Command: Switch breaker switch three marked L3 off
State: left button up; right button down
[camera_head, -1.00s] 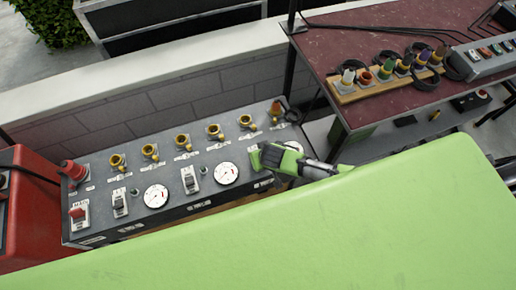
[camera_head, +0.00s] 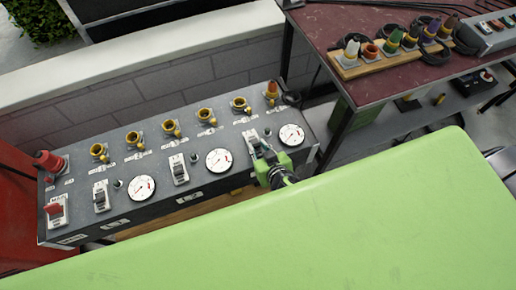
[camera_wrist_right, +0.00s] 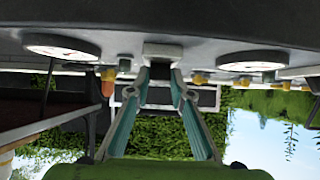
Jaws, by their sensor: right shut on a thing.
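The grey breaker panel (camera_head: 240,178) stands in the head view with a row of breaker switches and round gauges. The rightmost breaker switch (camera_head: 255,141), between the middle and right gauges, is at my right gripper (camera_head: 263,155). My right gripper is shut on this switch. The label and lever position cannot be read. Two other breaker switches (camera_head: 179,168) (camera_head: 101,196) stand further left. My left gripper is not in view.
A red-lever switch (camera_head: 56,208) sits at the panel's left end. Several yellow sockets (camera_head: 171,128) line its rear. A low wall (camera_head: 170,60) runs behind. A dark red table (camera_head: 385,85) with coloured connectors and cables stands at the right.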

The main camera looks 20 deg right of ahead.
dwell(0.3)
jog(key=c, duration=1.8)
grip_release()
jog(key=v, duration=1.2)
jog(key=shift+f, duration=0.1)
